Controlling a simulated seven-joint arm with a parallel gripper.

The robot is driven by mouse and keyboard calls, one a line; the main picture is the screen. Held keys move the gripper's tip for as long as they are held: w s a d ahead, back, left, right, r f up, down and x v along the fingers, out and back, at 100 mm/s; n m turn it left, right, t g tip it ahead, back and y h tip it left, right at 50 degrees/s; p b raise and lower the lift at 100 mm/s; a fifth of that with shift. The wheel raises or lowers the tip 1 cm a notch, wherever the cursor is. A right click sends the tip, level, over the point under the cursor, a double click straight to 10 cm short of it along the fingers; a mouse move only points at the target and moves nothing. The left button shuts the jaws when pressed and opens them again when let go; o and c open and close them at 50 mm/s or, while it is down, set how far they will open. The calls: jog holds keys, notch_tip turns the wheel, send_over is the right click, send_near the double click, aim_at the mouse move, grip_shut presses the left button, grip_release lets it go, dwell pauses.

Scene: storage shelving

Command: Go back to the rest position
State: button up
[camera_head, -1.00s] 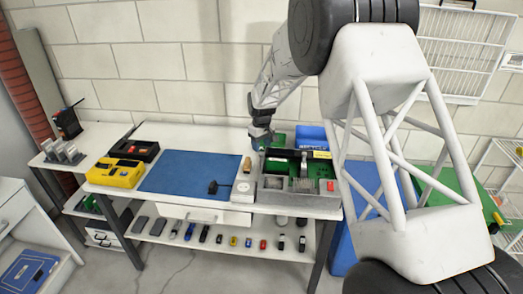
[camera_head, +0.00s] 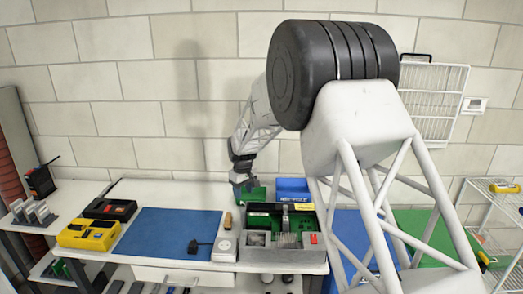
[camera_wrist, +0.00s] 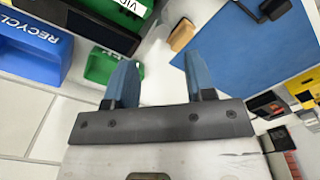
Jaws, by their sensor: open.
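My gripper (camera_wrist: 157,82) shows in the wrist view with its two blue fingers spread apart and nothing between them. In the head view my gripper (camera_head: 243,186) hangs over the back of the white workbench (camera_head: 155,190), left of the blue bin (camera_head: 292,190) and beside a green bin (camera_head: 256,194). My arm reaches in from the right and hides part of the bench's right end.
A grey fixture with green boards (camera_head: 282,235) stands at the bench's right. A blue mat (camera_head: 167,234) lies mid-bench, with a small black item (camera_head: 196,245) near its edge. Yellow (camera_head: 88,235) and black (camera_head: 108,209) cases sit at left. A wire rack (camera_head: 490,215) stands far right.

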jog(key=s+d+r+m+t, duration=0.1)
jog(key=s+d+r+m, duration=0.3)
jog(key=s+d+r, duration=1.6)
jog(key=s+d+m, duration=0.2)
jog(key=s+d, duration=0.3)
jog(key=s, duration=1.2)
jog(key=s+d+f+m+t, duration=0.1)
jog(key=s+d+m, duration=0.2)
jog(key=s, duration=1.4)
jog(key=shift+s+d+f+t, duration=0.2)
jog(key=shift+d+f+t, duration=0.1)
jog(key=shift+d, duration=0.65)
